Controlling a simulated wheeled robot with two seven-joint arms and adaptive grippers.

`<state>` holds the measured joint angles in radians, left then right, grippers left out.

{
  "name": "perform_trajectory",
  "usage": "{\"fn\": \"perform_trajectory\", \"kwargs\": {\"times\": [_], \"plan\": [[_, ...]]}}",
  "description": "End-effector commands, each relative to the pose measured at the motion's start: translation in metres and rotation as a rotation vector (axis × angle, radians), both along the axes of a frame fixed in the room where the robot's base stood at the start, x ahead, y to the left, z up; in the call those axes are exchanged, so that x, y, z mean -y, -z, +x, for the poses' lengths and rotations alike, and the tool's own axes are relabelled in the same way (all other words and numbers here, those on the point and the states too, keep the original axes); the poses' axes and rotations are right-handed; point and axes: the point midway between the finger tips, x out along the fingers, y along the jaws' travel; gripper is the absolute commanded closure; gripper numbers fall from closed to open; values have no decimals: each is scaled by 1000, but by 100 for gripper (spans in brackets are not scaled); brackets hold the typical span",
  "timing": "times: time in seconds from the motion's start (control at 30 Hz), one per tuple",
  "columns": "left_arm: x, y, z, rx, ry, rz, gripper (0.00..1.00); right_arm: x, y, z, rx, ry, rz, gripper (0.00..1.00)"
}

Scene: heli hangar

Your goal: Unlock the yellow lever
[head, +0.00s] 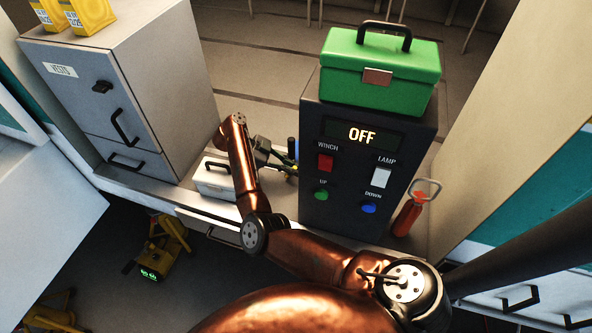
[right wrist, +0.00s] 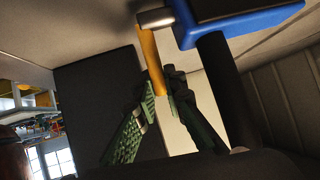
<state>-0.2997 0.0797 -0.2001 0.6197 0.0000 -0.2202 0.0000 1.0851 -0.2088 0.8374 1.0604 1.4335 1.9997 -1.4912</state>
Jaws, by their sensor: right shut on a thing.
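The yellow lever (right wrist: 150,55) shows in the right wrist view as a slim upright bar, slightly tilted. My right gripper (right wrist: 164,88) has its green-padded fingers shut on its lower part. In the head view my right gripper (head: 268,151) is small and dark, at the left side of the dark control box (head: 315,180). The lever is hard to make out there. A blue part (right wrist: 240,22) with a dark shaft stands close to the right of the lever in the wrist view. My left gripper is not in view.
The control box reads OFF and carries a green toolbox (head: 380,67). A red bottle (head: 406,216) stands at its right. A white case (head: 211,180) and a grey cabinet (head: 140,85) are to the left. Yellow equipment (head: 165,245) sits on the floor.

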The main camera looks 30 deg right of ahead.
Motion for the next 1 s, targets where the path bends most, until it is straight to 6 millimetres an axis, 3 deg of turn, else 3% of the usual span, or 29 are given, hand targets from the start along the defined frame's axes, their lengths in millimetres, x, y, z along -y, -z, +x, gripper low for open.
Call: {"fn": "perform_trajectory", "kwargs": {"times": [0.5,0.53,0.77,1.0], "plan": [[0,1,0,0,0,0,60,-1,-1,1,-17,1,-14,100],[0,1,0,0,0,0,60,-1,-1,1,-17,1,-14,89],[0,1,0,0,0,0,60,0,0,1,-17,1,-14,73],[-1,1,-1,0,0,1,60,-1,0,1,-18,1,-14,72]]}}
